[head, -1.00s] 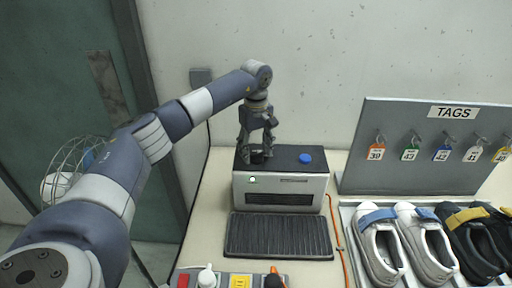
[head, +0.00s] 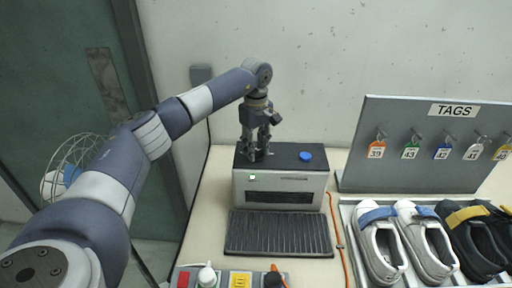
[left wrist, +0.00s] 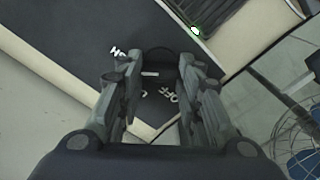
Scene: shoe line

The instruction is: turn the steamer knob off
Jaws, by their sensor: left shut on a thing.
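The steamer (head: 280,180) is a box with a dark top and a light front, standing against the wall. A small green light (head: 252,177) glows on its front, also lit in the left wrist view (left wrist: 196,31). My left gripper (head: 257,154) points down at the left of the steamer's top, shut on the black knob (left wrist: 158,62). The knob has a short white mark on it, and white lettering including OFF (left wrist: 168,96) lies beside it. The fingers hide part of the knob, so I cannot tell its exact setting. My right gripper is not in view.
A blue button (head: 306,156) sits on the steamer's top, right of my gripper. A ribbed black mat (head: 278,235) lies in front. A tag board (head: 430,150) and several shoes stand to the right. An orange cable (head: 337,235) runs down the table.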

